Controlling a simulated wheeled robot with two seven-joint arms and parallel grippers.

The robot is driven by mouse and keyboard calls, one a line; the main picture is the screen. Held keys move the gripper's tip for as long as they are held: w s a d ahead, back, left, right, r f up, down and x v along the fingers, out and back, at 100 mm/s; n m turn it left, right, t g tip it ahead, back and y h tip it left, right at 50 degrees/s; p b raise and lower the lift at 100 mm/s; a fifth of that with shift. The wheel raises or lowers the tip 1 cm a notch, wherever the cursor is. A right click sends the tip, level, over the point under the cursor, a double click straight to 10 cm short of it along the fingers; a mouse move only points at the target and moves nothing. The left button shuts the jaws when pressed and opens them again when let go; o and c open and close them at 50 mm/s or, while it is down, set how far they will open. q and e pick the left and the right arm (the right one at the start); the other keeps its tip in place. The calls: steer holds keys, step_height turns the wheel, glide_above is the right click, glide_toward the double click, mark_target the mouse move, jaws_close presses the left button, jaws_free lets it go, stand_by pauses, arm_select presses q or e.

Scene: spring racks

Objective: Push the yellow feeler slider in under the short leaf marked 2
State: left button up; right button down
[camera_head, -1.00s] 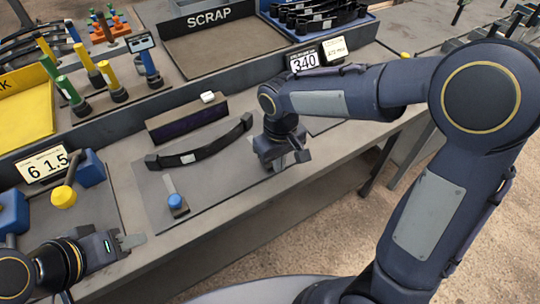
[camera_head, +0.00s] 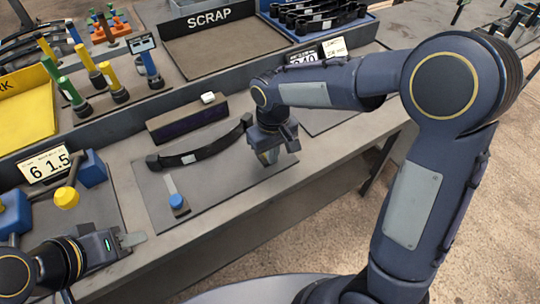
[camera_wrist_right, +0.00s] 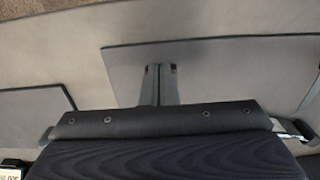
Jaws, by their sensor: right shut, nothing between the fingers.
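A dark curved leaf (camera_head: 215,146) with a small white tag lies on the grey mat; any number on the tag is too small to read. A feeler slider with a blue knob (camera_head: 177,201) and a pale strip lies on the mat in front of the leaf's left end, apart from it. I cannot make out a yellow feeler slider on this mat. My right gripper (camera_head: 268,156) is right of the leaf, pointing down over the mat's right part. In the right wrist view its fingers (camera_wrist_right: 158,70) are together and empty. My left gripper (camera_head: 132,239) is low at the left, away from the leaf; its jaw opening is unclear.
A dark block (camera_head: 187,122) stands behind the leaf. Yellow-handled tools (camera_head: 98,76) stand in the rear rack among green and blue ones. The SCRAP tray (camera_head: 220,45) is behind. The mat's front is clear.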

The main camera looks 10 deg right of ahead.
steer(key=shift+w+a+p, duration=0.25)
steer(key=shift+w, duration=0.45)
steer(key=shift+w+a+p, duration=0.2)
steer(key=shift+w+a, duration=0.05)
steer(key=shift+w, duration=0.4)
steer(key=shift+w+r, duration=0.1)
steer(key=shift+w, duration=0.05)
stand_by(0.7)
steer(key=shift+r+p, duration=2.9)
steer(key=shift+r, duration=0.55)
steer(key=shift+s, duration=0.2)
